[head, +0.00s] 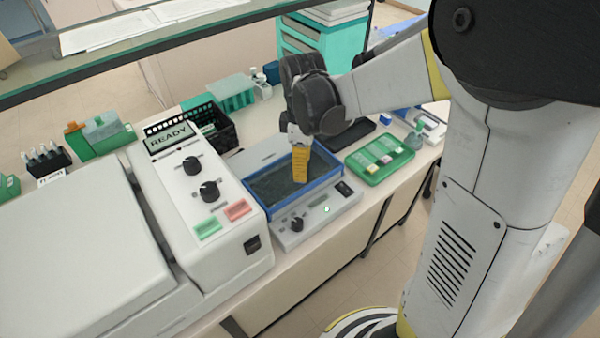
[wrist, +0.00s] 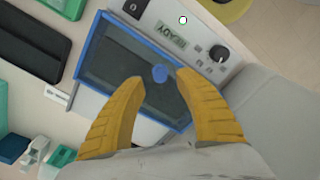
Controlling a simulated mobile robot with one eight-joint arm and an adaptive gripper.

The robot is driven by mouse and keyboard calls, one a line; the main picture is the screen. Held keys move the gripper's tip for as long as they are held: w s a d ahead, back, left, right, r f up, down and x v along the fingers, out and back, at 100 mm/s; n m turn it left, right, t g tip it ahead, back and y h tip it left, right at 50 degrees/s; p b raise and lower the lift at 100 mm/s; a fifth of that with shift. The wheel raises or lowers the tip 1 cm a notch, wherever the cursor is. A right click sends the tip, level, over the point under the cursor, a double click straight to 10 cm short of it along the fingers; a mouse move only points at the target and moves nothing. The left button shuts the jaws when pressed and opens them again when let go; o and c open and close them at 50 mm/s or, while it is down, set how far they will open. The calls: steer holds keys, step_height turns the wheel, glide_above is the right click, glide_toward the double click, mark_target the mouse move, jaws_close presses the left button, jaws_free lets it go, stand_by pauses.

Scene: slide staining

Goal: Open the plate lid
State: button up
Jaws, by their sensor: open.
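The plate lid (head: 270,186) is a blue-framed, dark see-through panel lying flat over the top of a small light-grey device (head: 320,210). It looks shut. In the wrist view the lid (wrist: 112,62) shows a round blue knob (wrist: 160,74) on its panel. My gripper (head: 300,180) is over the lid with its yellow fingers pointing down. In the wrist view my gripper (wrist: 160,77) is open, its fingertips on either side of the knob with gaps. I cannot tell how high the fingertips are above the lid. The knob is hidden in the head view.
A large white machine with a READY display (head: 170,137) stands to the left. A green tray (head: 380,158) with small items lies to the right. A black basket (head: 212,128) and teal rack (head: 232,92) stand behind. The bench's front edge is close to the device.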

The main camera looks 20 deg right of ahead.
steer(key=shift+f+b, duration=0.35)
steer(key=shift+f, duration=1.25)
jaws_close()
steer(key=w+a, duration=0.1)
steer(key=w, duration=0.3)
steer(key=w+a, duration=0.1)
steer(key=w, duration=0.3)
steer(key=w+a, duration=0.2)
steer(key=w, duration=0.2)
steer(key=shift+w, duration=0.1)
jaws_free()
